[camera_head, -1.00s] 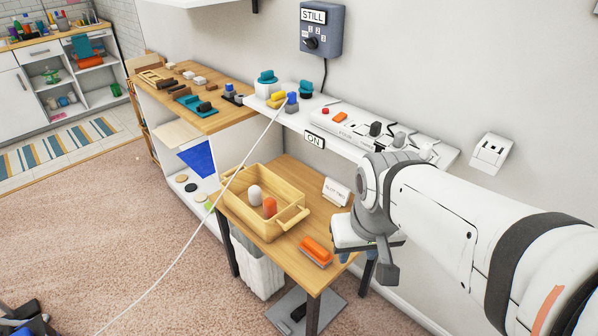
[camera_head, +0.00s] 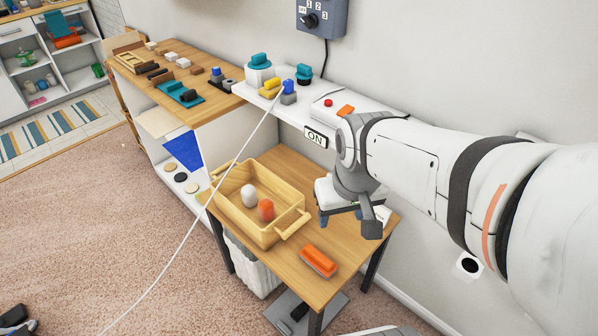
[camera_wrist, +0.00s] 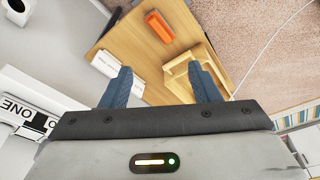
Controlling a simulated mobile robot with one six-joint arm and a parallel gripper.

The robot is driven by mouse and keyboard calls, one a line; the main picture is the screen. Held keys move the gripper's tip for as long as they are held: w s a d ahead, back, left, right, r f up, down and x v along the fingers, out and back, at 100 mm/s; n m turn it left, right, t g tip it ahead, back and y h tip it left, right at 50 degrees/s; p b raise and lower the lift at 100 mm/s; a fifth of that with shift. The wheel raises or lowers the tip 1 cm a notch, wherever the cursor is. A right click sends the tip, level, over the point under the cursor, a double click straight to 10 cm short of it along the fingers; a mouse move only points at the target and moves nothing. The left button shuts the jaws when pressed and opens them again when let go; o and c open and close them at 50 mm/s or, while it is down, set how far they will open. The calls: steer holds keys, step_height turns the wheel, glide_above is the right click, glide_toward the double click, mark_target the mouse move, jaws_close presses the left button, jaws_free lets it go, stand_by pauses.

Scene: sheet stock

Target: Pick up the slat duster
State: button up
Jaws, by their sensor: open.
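An orange bar with a grey underside (camera_head: 318,260), which looks like the slat duster, lies on the front of the small wooden table (camera_head: 290,285). It also shows in the wrist view (camera_wrist: 159,27), beyond the fingertips. My gripper (camera_head: 341,214) is above the table's back right part, behind the orange bar in the head view and apart from it. In the wrist view, the two blue fingers of my gripper (camera_wrist: 160,68) are spread with nothing between them.
A wooden tray (camera_head: 283,226) with handles stands left of the bar, holding a white and an orange rounded thing. A white block (camera_wrist: 107,65) sits near the left finger in the wrist view. A white shelf with coloured things runs along the wall. A white cable crosses the head view.

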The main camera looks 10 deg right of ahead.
steer(key=shift+o, duration=1.4)
steer(key=w+f+n+g+b, duration=0.1)
steer(key=w+f+n+b, duration=0.1)
steer(key=f, duration=0.7)
steer(key=w+f+n+b, duration=0.2)
steer(key=w+f+b, duration=0.3)
steer(key=f, duration=0.5)
steer(key=shift+w+a+g, duration=0.2)
steer(key=shift+w+g, duration=0.2)
steer(key=shift+w, duration=0.8)
steer(key=n+b, duration=0.2)
steer(key=b, duration=0.1)
glide_above(319, 255)
steer(key=shift+g, duration=0.3)
steer(key=f, duration=0.9)
steer(key=shift+s+a+f, duration=0.1)
steer(key=shift+a+f, duration=0.2)
steer(key=shift+f, duration=0.1)
steer(key=shift+n, duration=0.3)
steer(key=f+b, duration=0.2)
steer(key=f, duration=0.6)
steer(key=shift+d+f, duration=0.1)
steer(key=shift+d, duration=0.1)
steer(key=shift+c, duration=0.4)
steer(key=c, duration=1)
